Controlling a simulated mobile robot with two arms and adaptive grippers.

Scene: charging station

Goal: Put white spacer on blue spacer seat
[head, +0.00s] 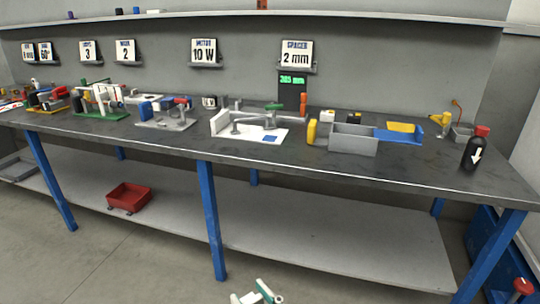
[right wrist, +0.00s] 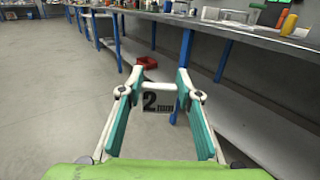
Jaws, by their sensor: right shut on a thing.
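The white spacer (right wrist: 158,103) is marked "2mm" and sits between the fingers of my right gripper (right wrist: 160,82) in the right wrist view. The gripper is shut on it and holds it in the air, away from the bench. In the head view my right gripper (head: 258,293) shows only at the bottom edge, low in front of the bench; I cannot make out the spacer there. A small blue patch (head: 270,139), which looks like the blue spacer seat, lies on a white station plate (head: 237,132) on the bench top. My left gripper is not in view.
The long dark bench (head: 400,170) stands on blue legs (head: 210,220) above a lower shelf (head: 300,235) with a red bin (head: 129,197). A grey box (head: 352,141), yellow block (head: 312,131) and dark bottle (head: 475,150) stand right of the plate. The floor in front is clear.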

